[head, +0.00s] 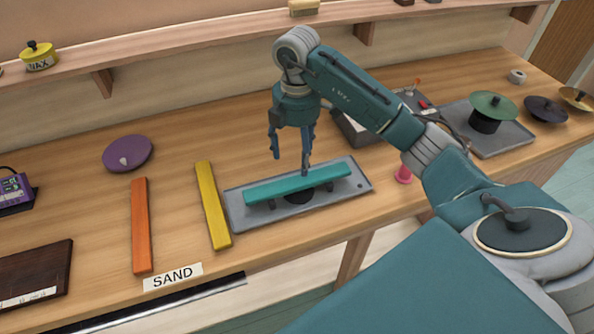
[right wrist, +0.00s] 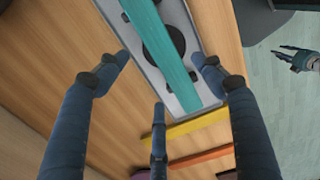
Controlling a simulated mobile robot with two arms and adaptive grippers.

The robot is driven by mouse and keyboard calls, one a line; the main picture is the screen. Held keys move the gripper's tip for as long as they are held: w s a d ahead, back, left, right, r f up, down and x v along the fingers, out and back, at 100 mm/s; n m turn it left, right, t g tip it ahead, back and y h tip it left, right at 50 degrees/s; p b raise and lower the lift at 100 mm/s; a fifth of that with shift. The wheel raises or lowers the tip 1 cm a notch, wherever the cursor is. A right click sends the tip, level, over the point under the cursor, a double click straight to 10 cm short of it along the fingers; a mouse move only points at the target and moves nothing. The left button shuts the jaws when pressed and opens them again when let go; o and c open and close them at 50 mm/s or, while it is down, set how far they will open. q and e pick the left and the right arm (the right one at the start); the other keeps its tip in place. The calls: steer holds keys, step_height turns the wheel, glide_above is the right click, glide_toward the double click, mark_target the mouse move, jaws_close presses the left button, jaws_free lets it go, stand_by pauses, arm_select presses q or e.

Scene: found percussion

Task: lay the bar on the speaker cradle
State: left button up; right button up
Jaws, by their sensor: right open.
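A teal bar (head: 270,188) lies lengthwise over the speaker cradle (head: 296,212), a grey plate with a round black speaker and small dark supports under the bar. The bar appears to rest on these supports. In the right wrist view the teal bar (right wrist: 162,50) crosses above the black speaker on the cradle (right wrist: 192,18). My right gripper (head: 291,162) is open and empty, its fingers pointing down just above and behind the bar. In the right wrist view its fingers (right wrist: 160,75) are spread, with nothing between them. My left gripper (right wrist: 299,60) shows small at the right; its jaw state is unclear.
A yellow bar (head: 212,205) and an orange bar (head: 141,225) lie left of the cradle, near a SAND label (head: 172,277). A shelf (head: 170,42) runs along the back.

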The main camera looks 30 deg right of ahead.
step_height(320, 180, up, 5)
steer(key=shift+r+p, duration=0.1)
steer(key=shift+p, duration=0.2)
stand_by(0.4)
